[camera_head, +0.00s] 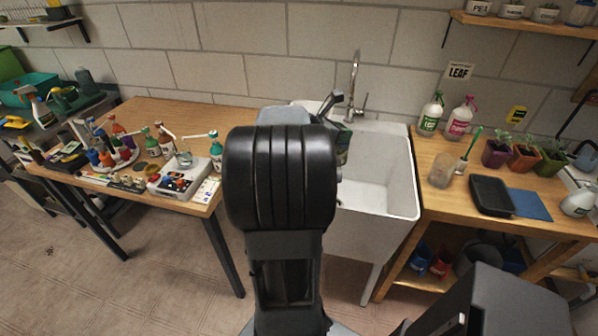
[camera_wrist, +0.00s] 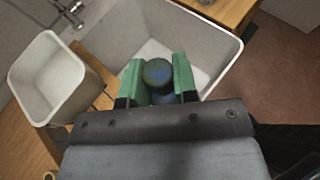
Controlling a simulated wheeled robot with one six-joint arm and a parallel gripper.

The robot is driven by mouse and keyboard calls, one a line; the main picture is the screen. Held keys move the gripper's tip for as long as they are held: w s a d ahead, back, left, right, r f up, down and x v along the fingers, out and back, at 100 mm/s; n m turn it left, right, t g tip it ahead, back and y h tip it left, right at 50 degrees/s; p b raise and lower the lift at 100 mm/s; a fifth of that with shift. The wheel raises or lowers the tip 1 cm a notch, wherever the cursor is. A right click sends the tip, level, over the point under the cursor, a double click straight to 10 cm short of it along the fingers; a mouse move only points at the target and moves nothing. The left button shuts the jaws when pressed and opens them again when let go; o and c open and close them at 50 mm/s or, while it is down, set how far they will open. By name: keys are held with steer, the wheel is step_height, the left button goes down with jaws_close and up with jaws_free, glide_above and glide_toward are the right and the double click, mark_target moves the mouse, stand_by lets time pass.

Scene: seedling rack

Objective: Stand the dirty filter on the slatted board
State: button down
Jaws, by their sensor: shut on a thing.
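My gripper (camera_wrist: 159,62) is shut, with its two green fingers on either side of a dark blue-green thing (camera_wrist: 157,74) with a round end. This may be the dirty filter; its label and full shape are hidden. In the wrist view it is held above the white sink (camera_wrist: 220,58), apart from the walls. In the head view my arm covers most of the gripper, and the sink (camera_head: 400,190) shows to its right. I cannot make out a slatted board in either view.
A white tub (camera_wrist: 28,85) stands left of the sink. The left table (camera_head: 150,112) holds bottles and a white device (camera_head: 163,190). The right bench (camera_head: 450,207) holds a cloudy brown cylinder (camera_head: 441,172), a black tray (camera_head: 490,196), a blue mat (camera_head: 530,205) and potted seedlings (camera_head: 524,155).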

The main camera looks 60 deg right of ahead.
steer(key=w+f+p, duration=0.2)
steer(key=w+f, duration=1)
steer(key=w, duration=0.1)
steer(key=shift+a+f, duration=0.3)
steer(key=shift+a, duration=0.05)
steer(key=shift+f, duration=0.15)
steer(key=c, duration=0.9)
jaws_free()
